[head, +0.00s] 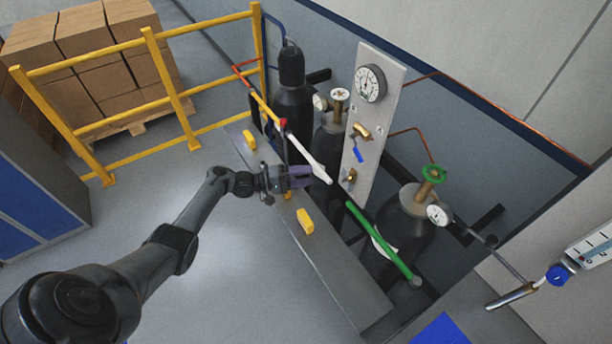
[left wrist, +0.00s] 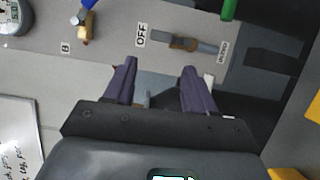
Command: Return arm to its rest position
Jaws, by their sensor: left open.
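My left arm (head: 172,245) reaches in from the lower left of the head view. Its gripper (head: 303,177) is in front of the gas cylinders, near the lower part of the grey valve panel (head: 376,120). In the left wrist view the two purple fingers (left wrist: 159,68) are spread apart, with nothing held between them. Beyond them, a brass valve (left wrist: 182,43) with a grey lever lies beside an "OFF" label (left wrist: 141,35); fingers and valve look apart. My right gripper is not in view.
Dark cylinders (head: 293,105) stand behind a low grey step with yellow blocks (head: 305,221). A green bar (head: 380,241) slants at right. A yellow railing (head: 165,80) and boxes (head: 85,45) are at the upper left. Open floor lies left of the step.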

